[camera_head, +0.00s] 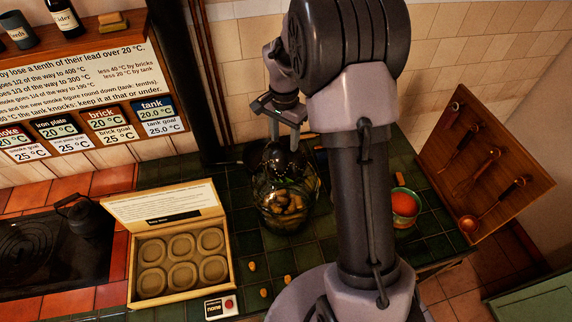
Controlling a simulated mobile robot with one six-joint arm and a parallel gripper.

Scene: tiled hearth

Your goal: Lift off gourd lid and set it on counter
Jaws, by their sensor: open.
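A round clear glass jar (287,208) stands on the dark green tiled counter (258,242), with several brown lumps inside. A dark rounded lid (278,158), which looks like the gourd lid, sits on the jar's mouth. My gripper (285,143) is open, its two fingers pointing down at the top of the lid. The right fingertip overlaps the lid's top in the picture; I cannot tell whether it touches. No object shows held between the fingers. My arm stands just right of the jar and hides part of the counter.
An open box of round moulds (181,262) sits left of the jar. A bowl with orange contents (405,205) stands right of my arm. Some green counter is bare left of the jar.

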